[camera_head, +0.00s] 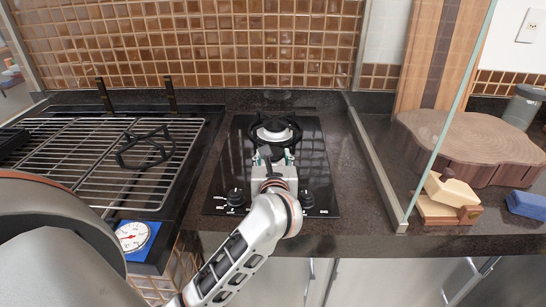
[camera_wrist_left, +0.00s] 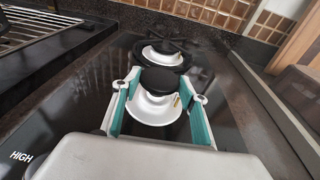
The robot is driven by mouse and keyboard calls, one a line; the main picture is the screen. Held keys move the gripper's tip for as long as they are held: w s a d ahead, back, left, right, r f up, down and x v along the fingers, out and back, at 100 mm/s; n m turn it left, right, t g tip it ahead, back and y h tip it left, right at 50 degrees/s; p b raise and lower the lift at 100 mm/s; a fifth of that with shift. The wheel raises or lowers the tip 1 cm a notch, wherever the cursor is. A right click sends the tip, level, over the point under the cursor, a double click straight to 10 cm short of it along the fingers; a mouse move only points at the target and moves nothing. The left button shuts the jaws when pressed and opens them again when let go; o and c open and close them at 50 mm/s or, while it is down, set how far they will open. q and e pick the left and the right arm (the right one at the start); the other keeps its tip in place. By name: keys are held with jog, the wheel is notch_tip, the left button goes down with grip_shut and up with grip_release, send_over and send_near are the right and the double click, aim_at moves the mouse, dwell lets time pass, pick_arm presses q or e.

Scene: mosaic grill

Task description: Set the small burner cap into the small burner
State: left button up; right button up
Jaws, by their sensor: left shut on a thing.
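The small burner cap (camera_wrist_left: 158,80) is a black disc between the fingertips of my left gripper (camera_head: 272,157); the gripper (camera_wrist_left: 159,88) is shut on it. In the left wrist view, the small burner (camera_wrist_left: 152,112) shows as a white round dish just below the cap, at the front of the black glass cooktop (camera_head: 230,165). I cannot tell whether the cap touches the burner or hangs slightly above it. In the head view the gripper mostly hides the cap and burner. My right gripper is not in view.
A rear burner (camera_head: 273,134) with a pale ring and black support stands just beyond. Two knobs (camera_head: 235,196) (camera_head: 307,199) flank my left wrist. A wire grill (camera_head: 90,150) with a loose black grate (camera_head: 145,148) lies left. A glass panel (camera_head: 452,105) rises right, with wooden blocks (camera_head: 450,193) behind.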

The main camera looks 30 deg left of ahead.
pick_arm(q)
jog(key=shift+f+b, duration=0.65)
jog(key=shift+f, duration=0.25)
dwell(0.6)
jog(key=o, duration=1.3)
jog(key=v, duration=1.2)
jog(key=shift+r, duration=0.1)
